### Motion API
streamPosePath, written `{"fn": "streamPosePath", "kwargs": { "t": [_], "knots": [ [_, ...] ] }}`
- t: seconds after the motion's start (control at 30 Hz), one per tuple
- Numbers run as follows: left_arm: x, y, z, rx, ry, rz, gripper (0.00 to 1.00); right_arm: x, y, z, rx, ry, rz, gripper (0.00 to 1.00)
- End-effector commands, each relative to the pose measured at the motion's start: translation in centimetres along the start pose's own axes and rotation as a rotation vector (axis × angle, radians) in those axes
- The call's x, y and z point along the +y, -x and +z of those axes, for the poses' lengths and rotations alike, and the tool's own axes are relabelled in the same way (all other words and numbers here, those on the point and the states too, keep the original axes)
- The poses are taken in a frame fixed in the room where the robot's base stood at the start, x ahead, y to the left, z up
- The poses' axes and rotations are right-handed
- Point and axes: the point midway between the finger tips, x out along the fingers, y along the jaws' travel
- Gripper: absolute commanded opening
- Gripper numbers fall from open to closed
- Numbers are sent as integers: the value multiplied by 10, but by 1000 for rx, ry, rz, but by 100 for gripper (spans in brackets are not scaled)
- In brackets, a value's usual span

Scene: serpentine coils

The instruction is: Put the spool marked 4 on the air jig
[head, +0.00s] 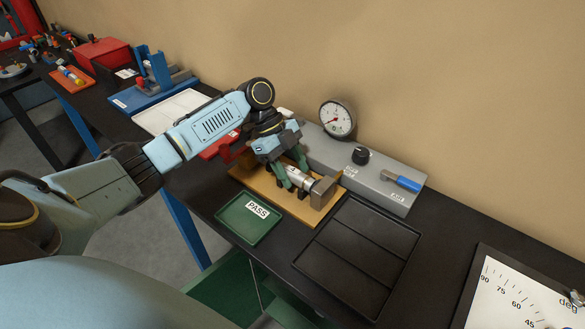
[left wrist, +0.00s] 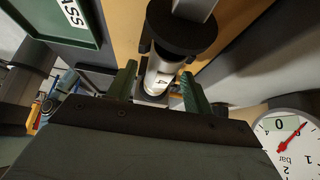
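The spool marked 4 (head: 299,179) is a silver cylinder lying at the air jig, which has an orange-tan base (head: 268,190) and a grey-brown end block (head: 324,192). In the left wrist view the fingers (left wrist: 157,82) stand apart, with a gap visible on the left of the spool. My right gripper is not in view.
A grey box with a black knob (head: 361,155) and a pressure gauge (head: 337,118) stands behind the jig. A green PASS tray (head: 246,226) and an empty dark divided tray (head: 355,255) lie in front. A dial board (head: 520,295) is at right; a blue fixture (head: 152,85) is at far left.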

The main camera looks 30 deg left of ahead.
Motion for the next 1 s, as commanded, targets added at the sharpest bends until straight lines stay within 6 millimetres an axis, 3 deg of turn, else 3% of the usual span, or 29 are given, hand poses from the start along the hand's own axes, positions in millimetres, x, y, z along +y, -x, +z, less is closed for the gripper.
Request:
{"fn": "streamPosePath", "kwargs": {
  "t": [0.27,0.43,0.8,1.0],
  "knots": [
    [0,0,0,-1,0,1,55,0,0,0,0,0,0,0],
    [0,12,0,-1,0,-1,55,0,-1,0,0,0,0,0],
    [-1,90,0,-1,-1,-4,55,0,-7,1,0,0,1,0],
    [0,122,0,-1,0,-1,55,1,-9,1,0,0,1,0]
  ]
}}
